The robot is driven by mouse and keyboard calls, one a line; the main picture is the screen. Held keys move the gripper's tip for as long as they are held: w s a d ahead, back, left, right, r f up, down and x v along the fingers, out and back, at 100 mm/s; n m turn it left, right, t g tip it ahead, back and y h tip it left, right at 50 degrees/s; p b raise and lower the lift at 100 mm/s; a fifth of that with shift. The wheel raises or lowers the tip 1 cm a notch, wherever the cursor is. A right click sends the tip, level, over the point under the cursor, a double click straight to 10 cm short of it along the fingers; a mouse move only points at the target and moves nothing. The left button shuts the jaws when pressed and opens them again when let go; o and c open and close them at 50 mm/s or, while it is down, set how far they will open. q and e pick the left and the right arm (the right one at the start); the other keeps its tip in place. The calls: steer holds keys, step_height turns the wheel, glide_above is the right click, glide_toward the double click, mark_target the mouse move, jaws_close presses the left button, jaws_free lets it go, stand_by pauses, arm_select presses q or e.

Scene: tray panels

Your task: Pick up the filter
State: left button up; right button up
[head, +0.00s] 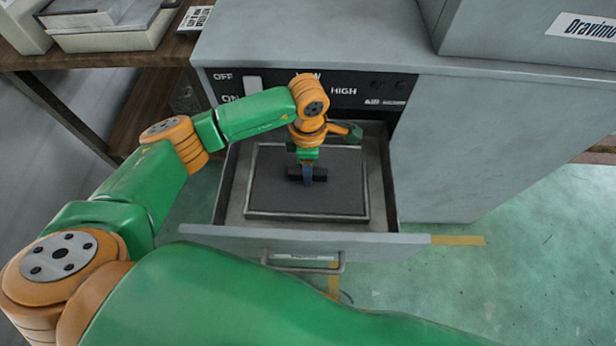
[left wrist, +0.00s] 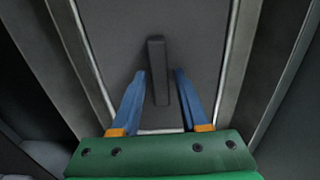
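The filter (head: 268,192) is a flat dark panel with a light metal frame, lying in the open drawer. It also shows in the left wrist view (left wrist: 110,35), with a black bar handle (left wrist: 158,72) standing out from its face. My left gripper (head: 308,180) points down over the middle of the filter. In the left wrist view its two blue fingers (left wrist: 160,76) are apart, one on each side of the handle, with a gap on both sides. In the head view the gripper partly hides the handle. My right gripper is not in view.
The drawer (head: 220,238) is pulled out of a grey cabinet (head: 480,140), its walls close around the filter. A black switch panel (head: 365,92) sits above it. A wooden shelf (head: 110,60) stands at left. The green floor at right is clear.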

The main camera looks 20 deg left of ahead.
arm_select(q)
jaws_close()
stand_by(1.2)
